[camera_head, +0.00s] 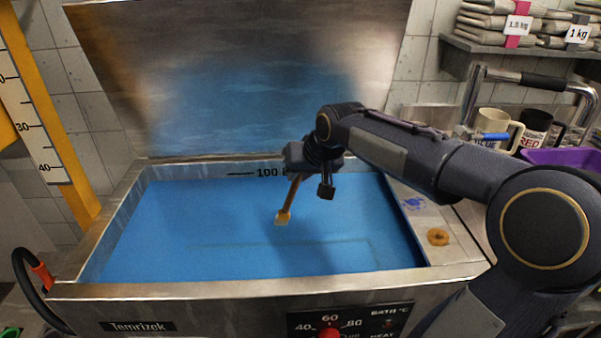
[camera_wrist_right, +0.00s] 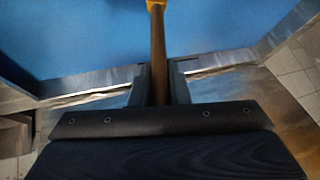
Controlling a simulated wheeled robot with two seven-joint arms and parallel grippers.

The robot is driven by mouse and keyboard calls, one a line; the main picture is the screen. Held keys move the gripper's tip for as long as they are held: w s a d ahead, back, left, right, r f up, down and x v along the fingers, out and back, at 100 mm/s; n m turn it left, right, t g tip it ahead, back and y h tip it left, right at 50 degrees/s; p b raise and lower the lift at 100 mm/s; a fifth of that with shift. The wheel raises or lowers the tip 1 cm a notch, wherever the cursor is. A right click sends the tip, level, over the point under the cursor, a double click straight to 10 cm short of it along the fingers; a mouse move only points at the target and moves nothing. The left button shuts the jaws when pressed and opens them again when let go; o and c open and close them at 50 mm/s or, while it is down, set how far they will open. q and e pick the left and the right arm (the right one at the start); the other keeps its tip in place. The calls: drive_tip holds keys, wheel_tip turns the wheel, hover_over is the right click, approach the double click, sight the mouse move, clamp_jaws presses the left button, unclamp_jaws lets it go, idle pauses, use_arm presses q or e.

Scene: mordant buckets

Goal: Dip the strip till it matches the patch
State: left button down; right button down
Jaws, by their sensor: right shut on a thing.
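My right gripper (camera_head: 306,181) is shut on a brown wooden stick (camera_head: 293,193), held above the blue bath (camera_head: 240,225). A yellow clip-like end with a small pale strip (camera_head: 282,221) is at the stick's lower end. The strip looks beige; I cannot tell whether its edge touches the liquid. In the right wrist view the stick (camera_wrist_right: 158,50) runs from between the fingers to a yellow end (camera_wrist_right: 157,4) over the blue liquid; the strip is out of that view. I cannot make out a patch for certain. My left gripper is not in view.
The metal tank (camera_head: 190,291) has a raised lid (camera_head: 230,70) behind it and a red dial (camera_head: 329,334) in front. A blue smear (camera_head: 413,203) and an orange-brown ring (camera_head: 438,237) are on its right rim. Mugs (camera_head: 491,122) and a purple bin (camera_head: 565,159) stand at right.

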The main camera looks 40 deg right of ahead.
drive_tip(key=shift+s+d, duration=0.25)
drive_tip(key=shift+d, duration=0.2)
wheel_tip(320, 180, up, 16)
drive_tip(key=p, duration=1.3)
drive_tip(key=shift+f, duration=0.15)
idle(2.1)
wheel_tip(320, 180, up, 5)
drive_tip(key=p, duration=0.4)
idle(0.3)
